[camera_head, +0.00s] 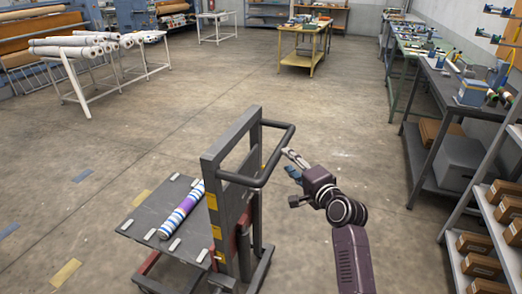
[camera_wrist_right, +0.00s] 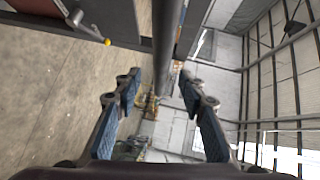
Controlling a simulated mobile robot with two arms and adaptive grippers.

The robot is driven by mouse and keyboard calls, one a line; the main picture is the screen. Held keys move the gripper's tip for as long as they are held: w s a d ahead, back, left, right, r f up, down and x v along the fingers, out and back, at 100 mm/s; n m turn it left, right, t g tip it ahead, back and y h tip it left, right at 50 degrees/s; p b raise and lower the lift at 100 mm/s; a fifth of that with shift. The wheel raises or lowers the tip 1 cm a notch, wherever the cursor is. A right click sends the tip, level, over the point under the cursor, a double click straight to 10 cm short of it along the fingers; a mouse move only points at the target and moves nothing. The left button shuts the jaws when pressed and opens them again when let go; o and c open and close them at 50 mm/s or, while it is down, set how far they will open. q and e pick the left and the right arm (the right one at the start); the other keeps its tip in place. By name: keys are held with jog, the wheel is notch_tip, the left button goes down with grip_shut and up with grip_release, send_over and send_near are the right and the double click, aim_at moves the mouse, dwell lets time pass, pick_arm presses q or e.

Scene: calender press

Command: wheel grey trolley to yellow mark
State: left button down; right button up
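The grey trolley (camera_head: 214,151) stands in the lower middle of the head view. Its flat deck is to the left, and its dark push handle (camera_head: 272,170) points right. A striped blue, white and purple roll (camera_head: 182,210) lies on the deck. My right gripper (camera_head: 291,165) is open just right of the handle. In the right wrist view the handle bar (camera_wrist_right: 163,45) runs ahead, between the open fingers (camera_wrist_right: 160,85), with no clear contact. My left gripper is out of view.
Blue floor marks (camera_head: 82,176) lie left of the trolley. A white rack of rolls (camera_head: 77,80) stands at the upper left, a yellow table (camera_head: 300,60) at the back. Workbenches and a shelf with cardboard boxes (camera_head: 480,264) line the right. The middle floor is clear.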

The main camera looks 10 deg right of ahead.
aim_at(279, 151)
jog(key=shift+p+x, duration=0.3)
jog(key=shift+x, duration=3.7)
jog(key=shift+r, duration=0.1)
grip_shut()
